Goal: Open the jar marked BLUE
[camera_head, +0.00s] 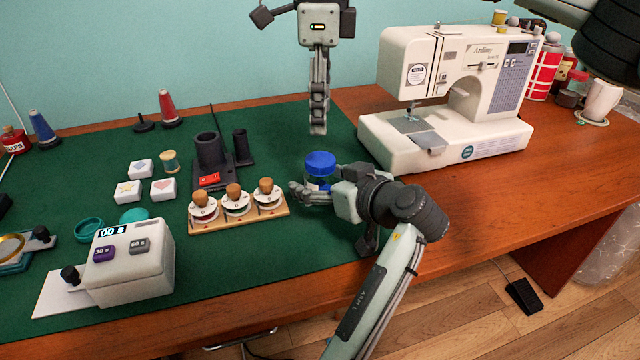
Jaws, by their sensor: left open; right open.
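A small jar with a bright blue lid (320,161) stands upright on the green mat, right of centre. Its lid is on, and its lower body is partly hidden. My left gripper (306,190) is low at the jar, coming from the right. Its near finger crosses in front of the jar's lower part; the far finger is mostly hidden, and I cannot tell whether it touches. The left gripper is open. My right gripper (318,128) points down, just above and behind the blue lid in the picture. It is seen edge-on, open, with nothing in it.
A wooden rack with several knobbed spools (237,203) stands just left of the jar. A black holder (210,152) is behind it. A sewing machine (446,139) stands to the right. A white timer box (132,265) is front left. The mat behind the jar is fairly clear.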

